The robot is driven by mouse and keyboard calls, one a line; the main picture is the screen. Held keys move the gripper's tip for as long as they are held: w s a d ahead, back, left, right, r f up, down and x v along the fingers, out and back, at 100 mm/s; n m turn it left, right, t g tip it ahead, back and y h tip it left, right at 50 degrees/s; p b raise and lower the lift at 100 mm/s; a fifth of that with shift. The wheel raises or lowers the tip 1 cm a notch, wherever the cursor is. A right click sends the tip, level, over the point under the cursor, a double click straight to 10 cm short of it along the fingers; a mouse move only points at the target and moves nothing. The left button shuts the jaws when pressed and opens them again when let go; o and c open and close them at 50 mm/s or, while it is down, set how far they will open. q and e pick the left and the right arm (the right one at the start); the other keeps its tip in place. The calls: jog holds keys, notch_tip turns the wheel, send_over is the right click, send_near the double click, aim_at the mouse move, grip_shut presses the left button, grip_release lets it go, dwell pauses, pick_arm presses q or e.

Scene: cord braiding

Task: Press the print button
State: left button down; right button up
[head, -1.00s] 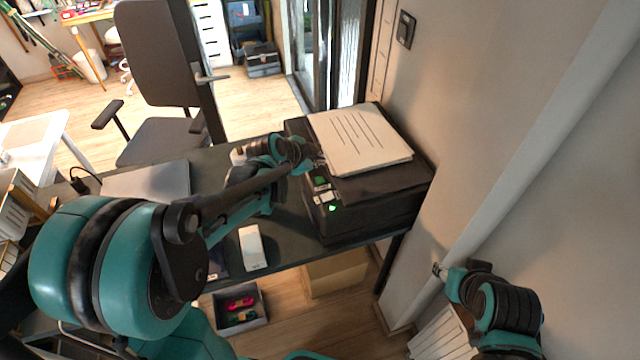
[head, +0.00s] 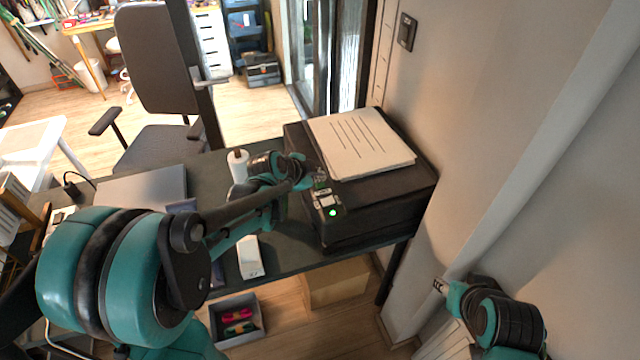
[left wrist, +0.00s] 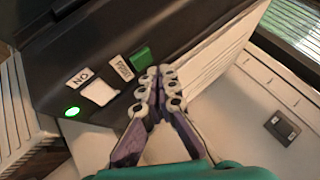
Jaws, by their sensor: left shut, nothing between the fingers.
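The black printer (head: 370,215) stands on the dark desk with its control panel at the front left corner. In the left wrist view, the panel has a green button (left wrist: 140,58) beside a label reading PRINT (left wrist: 121,68), a white square (left wrist: 99,92), an ON label (left wrist: 80,77) and a lit green light (left wrist: 72,112). My left gripper (left wrist: 158,74) is shut and empty, its tips just right of the green button. I cannot tell if they touch it. In the head view, my left gripper (head: 312,178) partly hides the button. My right gripper (head: 438,286) is beside the wall, away from the printer.
A paper stack (head: 360,143) lies on the printer. The wall (head: 500,130) is close on the right. A white bottle (head: 238,168), a white box (head: 250,258) and a grey laptop (head: 145,190) are on the desk. An open bin (head: 225,305) is below.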

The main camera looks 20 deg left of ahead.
aim_at(319, 185)
dwell(0.8)
pick_arm(q)
jog(key=shift+f+b, duration=0.35)
jog(key=shift+f, duration=0.05)
jog(key=shift+f+b, duration=0.3)
jog(key=shift+f, duration=0.1)
dwell(0.5)
dwell(0.3)
jog(key=shift+r+p, duration=0.65)
jog(key=shift+r, duration=0.3)
notch_tip(319, 185, up, 5)
jog(key=p, duration=0.4)
